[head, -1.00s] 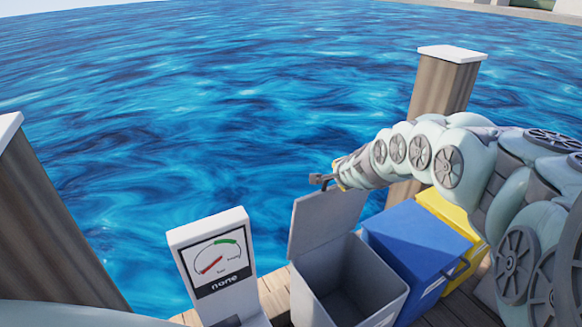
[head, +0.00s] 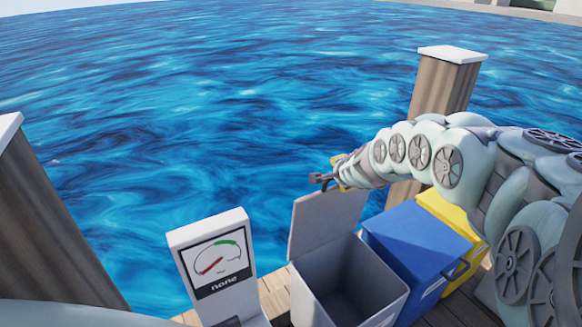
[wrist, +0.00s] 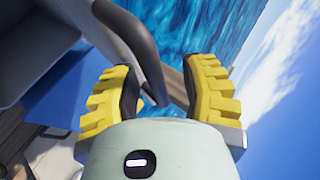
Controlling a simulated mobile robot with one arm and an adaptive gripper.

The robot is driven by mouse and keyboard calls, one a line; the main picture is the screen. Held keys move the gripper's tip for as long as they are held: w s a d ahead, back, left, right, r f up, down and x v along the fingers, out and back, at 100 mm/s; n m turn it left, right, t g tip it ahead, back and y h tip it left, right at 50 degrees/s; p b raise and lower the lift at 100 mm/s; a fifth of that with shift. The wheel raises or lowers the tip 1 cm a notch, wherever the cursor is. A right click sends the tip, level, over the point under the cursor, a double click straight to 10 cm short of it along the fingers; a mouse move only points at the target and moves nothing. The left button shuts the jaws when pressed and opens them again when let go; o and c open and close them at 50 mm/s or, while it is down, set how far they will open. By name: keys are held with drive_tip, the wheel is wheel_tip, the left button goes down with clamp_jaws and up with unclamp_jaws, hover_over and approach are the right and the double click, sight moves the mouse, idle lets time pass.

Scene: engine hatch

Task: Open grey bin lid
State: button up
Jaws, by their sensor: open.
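The grey bin (head: 375,307) stands on the dock with its lid (head: 322,225) raised roughly upright at the back, so its inside shows. A dark handle (head: 319,179) sticks out near the top of the lid. My gripper (head: 340,172) is at the lid's top edge, by the handle. In the wrist view, my gripper (wrist: 160,72) is open, and the dark curved handle (wrist: 140,45) runs between its two yellow fingers. I cannot tell whether a finger touches it.
A blue bin (head: 415,242) and a yellow bin (head: 455,220) stand to the right of the grey bin. A gauge post (head: 215,265) stands to its left. Wooden posts (head: 442,95) rise at the dock's edge. Open water (head: 220,110) lies beyond.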

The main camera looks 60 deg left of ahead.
drive_tip(key=shift+r, duration=0.1)
drive_tip(key=shift+r, duration=4.95)
